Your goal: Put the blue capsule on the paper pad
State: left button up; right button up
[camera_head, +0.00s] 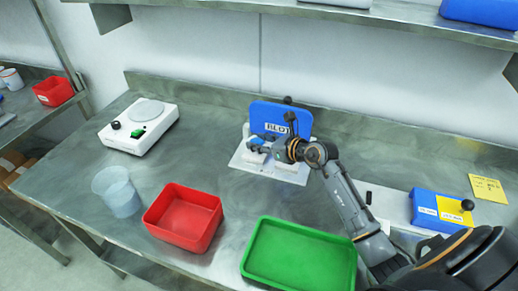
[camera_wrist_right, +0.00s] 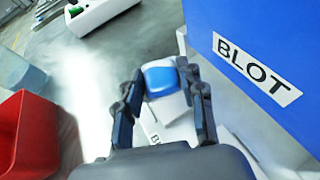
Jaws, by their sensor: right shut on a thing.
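The blue capsule (camera_head: 257,141) is between the fingers of my right gripper (camera_head: 263,145). The gripper is over a white flat area (camera_head: 242,161) in front of a blue board labelled BLOT (camera_head: 270,113); this white area looks like the paper pad. The gripper and arm hide part of it. I cannot tell whether the capsule touches the pad. My left gripper is not in view.
A white scale-like device (camera_head: 140,130) stands at the left back. A clear beaker (camera_head: 118,192), a red bin (camera_head: 184,217) and a green tray (camera_head: 300,254) stand towards the front. A blue box (camera_head: 425,211) is at the right. The metal bench between device and pad is bare.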

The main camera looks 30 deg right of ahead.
aim_at(259, 156)
jog(key=f, duration=0.3)
jog(key=shift+w+f+p, duration=0.15)
jog(key=shift+w+p, duration=0.05)
jog(key=shift+p, duration=0.1)
jog(key=shift+f, duration=0.1)
jog(key=shift+f, duration=0.1)
jog(key=shift+f, duration=0.15)
jog(key=o, duration=0.9)
jog(key=shift+r, duration=0.2)
